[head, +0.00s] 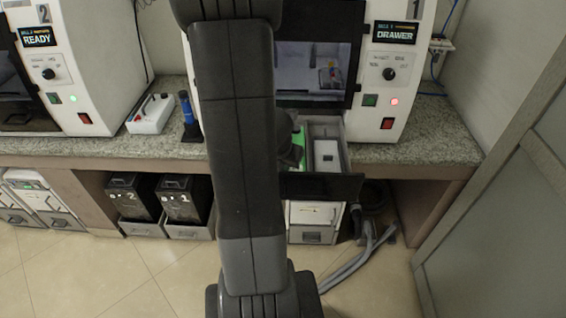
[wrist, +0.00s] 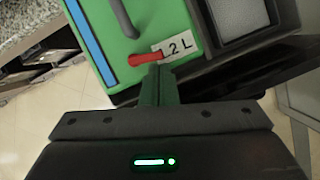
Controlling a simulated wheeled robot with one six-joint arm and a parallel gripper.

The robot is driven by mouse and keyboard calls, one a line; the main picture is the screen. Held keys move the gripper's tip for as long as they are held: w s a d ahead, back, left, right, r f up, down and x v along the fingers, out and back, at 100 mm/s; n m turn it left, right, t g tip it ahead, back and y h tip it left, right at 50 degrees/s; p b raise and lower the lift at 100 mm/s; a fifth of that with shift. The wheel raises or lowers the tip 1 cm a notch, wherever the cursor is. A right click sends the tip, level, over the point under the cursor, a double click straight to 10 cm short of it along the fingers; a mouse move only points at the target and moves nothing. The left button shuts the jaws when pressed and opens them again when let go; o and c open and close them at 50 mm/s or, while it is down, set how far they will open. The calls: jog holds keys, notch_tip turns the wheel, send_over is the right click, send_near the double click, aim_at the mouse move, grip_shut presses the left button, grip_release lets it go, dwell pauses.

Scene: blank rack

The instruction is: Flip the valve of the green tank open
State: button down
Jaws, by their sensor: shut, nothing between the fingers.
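The green tank (wrist: 140,38) fills the upper middle of the wrist view, with a dark handle (wrist: 118,16), a blue strip (wrist: 80,30) and a "2 L" label (wrist: 180,46). Its red valve lever (wrist: 146,58) lies across the top, slightly tilted, partly over the label. My gripper (wrist: 158,76) is shut and empty, its fingertips right at the near side of the lever; I cannot tell whether they touch it. In the head view a bit of the green tank (head: 299,138) shows in the open drawer, the rest hidden by my arm.
The open drawer (head: 345,186) also holds a white-topped item (head: 326,152) beside the tank. The machine marked DRAWER (head: 398,70) stands above it. A white box (head: 150,113) and a blue-black bottle (head: 188,115) stand on the granite counter (head: 420,148). Grey hoses (head: 365,250) lie on the floor.

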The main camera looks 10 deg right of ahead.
jog(key=shift+a, duration=0.1)
jog(key=shift+w+a, duration=0.5)
jog(key=shift+w, duration=0.1)
jog(key=shift+r, duration=0.15)
